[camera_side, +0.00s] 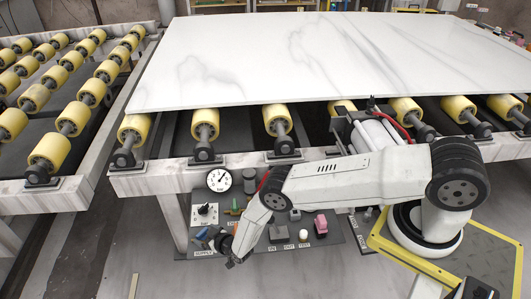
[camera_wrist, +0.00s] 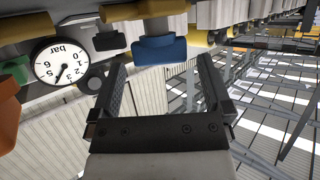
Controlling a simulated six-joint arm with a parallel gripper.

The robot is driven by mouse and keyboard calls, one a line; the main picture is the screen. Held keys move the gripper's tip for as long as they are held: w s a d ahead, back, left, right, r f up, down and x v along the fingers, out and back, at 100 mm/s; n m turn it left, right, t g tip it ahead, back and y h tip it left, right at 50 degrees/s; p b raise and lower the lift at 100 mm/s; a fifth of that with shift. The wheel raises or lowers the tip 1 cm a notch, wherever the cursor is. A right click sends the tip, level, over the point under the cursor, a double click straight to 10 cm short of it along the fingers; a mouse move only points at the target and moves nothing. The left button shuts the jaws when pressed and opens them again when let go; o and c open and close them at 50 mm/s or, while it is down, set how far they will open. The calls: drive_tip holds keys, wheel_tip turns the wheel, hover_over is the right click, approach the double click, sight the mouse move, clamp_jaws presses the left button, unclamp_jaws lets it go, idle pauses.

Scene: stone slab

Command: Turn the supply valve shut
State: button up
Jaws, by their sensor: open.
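In the wrist view a blue valve handle (camera_wrist: 160,50) sits on a brass-coloured fitting (camera_wrist: 150,8). My gripper (camera_wrist: 162,65) is open, with one dark finger on each side of the handle's line in the picture. The handle appears just beyond the fingertips, and I see no contact. In the side view my gripper (camera_side: 230,259) hangs low at the panel's left part, near the SUPPLY label (camera_side: 203,253). A small blue handle (camera_side: 201,234) shows beside it there. My wrist hides part of the panel, and the handle's exact angle is unclear.
The panel carries a white round gauge (camera_side: 219,180), a dial knob (camera_side: 204,211) and a pink control (camera_side: 320,224). An orange part (camera_wrist: 8,112) is at the wrist view's left edge. The marble slab (camera_side: 330,55) lies on yellow rollers above the panel. Open floor lies in front.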

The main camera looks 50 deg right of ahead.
drive_tip(key=shift+v, duration=2.9)
drive_tip(key=shift+r, duration=0.15)
drive_tip(key=c, duration=0.9)
drive_tip(key=shift+s+d+r+g, duration=0.1)
drive_tip(key=shift+s+r+g, duration=0.1)
drive_tip(key=shift+g, duration=0.1)
drive_tip(key=c, duration=0.4)
drive_tip(key=shift+s+r, duration=0.1)
drive_tip(key=shift+s, duration=0.15)
clamp_jaws()
drive_tip(key=s+d+r+g, duration=0.1)
drive_tip(key=s+r+g, duration=0.2)
drive_tip(key=s, duration=0.2)
drive_tip(key=shift+s+d+r, duration=0.15)
drive_tip(key=shift+s+r, duration=0.1)
drive_tip(key=shift+s, duration=0.15)
